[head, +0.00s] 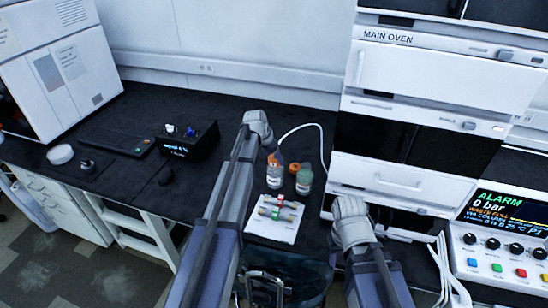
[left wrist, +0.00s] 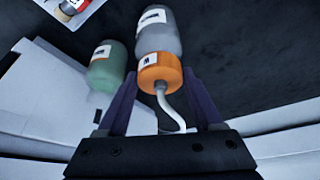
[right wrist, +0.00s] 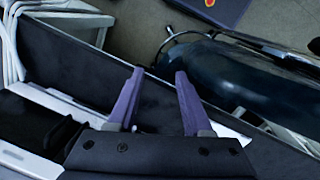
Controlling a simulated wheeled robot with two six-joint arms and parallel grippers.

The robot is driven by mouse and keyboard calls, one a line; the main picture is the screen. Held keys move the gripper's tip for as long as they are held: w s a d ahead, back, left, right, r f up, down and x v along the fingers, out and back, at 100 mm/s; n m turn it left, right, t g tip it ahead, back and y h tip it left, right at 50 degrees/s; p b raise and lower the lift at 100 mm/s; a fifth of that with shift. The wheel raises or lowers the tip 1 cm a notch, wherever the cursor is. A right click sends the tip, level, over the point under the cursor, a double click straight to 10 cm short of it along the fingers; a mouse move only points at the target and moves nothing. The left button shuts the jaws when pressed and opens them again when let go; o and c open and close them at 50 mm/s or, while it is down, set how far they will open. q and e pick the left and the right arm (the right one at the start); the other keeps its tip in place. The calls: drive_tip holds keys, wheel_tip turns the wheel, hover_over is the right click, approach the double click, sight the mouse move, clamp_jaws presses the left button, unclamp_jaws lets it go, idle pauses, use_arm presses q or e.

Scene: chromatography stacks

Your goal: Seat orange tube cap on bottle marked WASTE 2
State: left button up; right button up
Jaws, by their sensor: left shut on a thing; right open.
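My left gripper (left wrist: 160,105) is shut on the orange tube cap (left wrist: 160,72), which has a white tube running from its top. The cap lines up with the mouth end of a grey bottle with a white label (left wrist: 160,35). I cannot tell whether it is fully seated. The head view shows the cap (head: 273,158) above this bottle (head: 274,181). A green bottle (head: 304,181) stands to its right, also in the left wrist view (left wrist: 107,66). The label writing is too small to read. My right gripper (right wrist: 158,100) is open and empty, near the bench's front edge.
A small orange piece (head: 294,168) shows between the bottles. A white tray (head: 270,232) with coloured vials is in front of them. The white oven stack (head: 405,75) stands right, a black box (head: 188,141) left. An ALARM panel (head: 505,220) is far right.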

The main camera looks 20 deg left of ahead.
sight(274, 158)
use_arm(q)
drive_tip(key=o, duration=1.4)
drive_tip(key=shift+o, duration=0.2)
drive_tip(key=shift+r+p, duration=3.45)
drive_tip(key=shift+p, duration=0.05)
drive_tip(key=shift+r, duration=0.1)
